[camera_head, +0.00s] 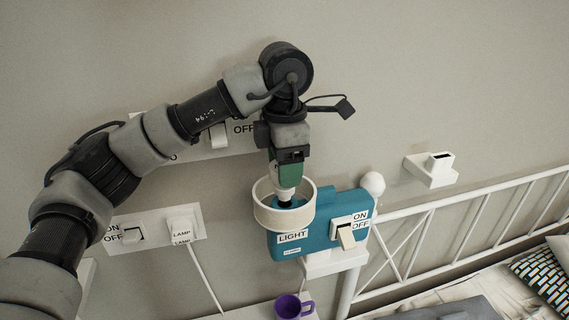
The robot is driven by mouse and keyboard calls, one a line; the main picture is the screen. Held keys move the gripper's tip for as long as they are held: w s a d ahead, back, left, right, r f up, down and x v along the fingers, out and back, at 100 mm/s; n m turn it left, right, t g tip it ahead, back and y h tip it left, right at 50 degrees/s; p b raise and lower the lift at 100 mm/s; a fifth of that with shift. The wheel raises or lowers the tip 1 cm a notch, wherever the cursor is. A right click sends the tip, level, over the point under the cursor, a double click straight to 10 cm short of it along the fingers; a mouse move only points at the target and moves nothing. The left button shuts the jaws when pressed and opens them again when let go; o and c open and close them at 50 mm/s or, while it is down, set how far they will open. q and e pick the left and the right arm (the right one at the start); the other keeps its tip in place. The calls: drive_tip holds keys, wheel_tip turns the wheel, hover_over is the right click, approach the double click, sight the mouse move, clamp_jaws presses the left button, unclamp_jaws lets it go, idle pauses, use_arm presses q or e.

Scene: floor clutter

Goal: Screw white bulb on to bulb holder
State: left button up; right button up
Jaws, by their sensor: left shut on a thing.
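The blue light box (321,246), labelled LIGHT, stands with a white ring-shaped shade (284,218) on its top left. The bulb holder (286,203) is a small dark part inside this ring, mostly hidden. My left gripper (286,188) points down into the ring and is shut on a small pale thing that looks like the white bulb (284,194). The bulb is over or touching the holder; I cannot tell whether its thread is engaged. My right gripper is not in view.
An ON/OFF switch (347,237) is on the box's right. A lamp plug (182,228) and wall switch (131,235) are at left. A purple mug (292,306) stands below. A white bed frame (460,212) is at right. A white wall fixture (431,170) sticks out above it.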

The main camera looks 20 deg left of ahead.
use_arm(q)
drive_tip(key=shift+f+b, duration=1)
drive_tip(key=shift+f, duration=0.35)
drive_tip(key=o, duration=0.7)
wheel_tip(320, 180, up, 11)
drive_tip(key=shift+f, duration=0.1)
idle(0.5)
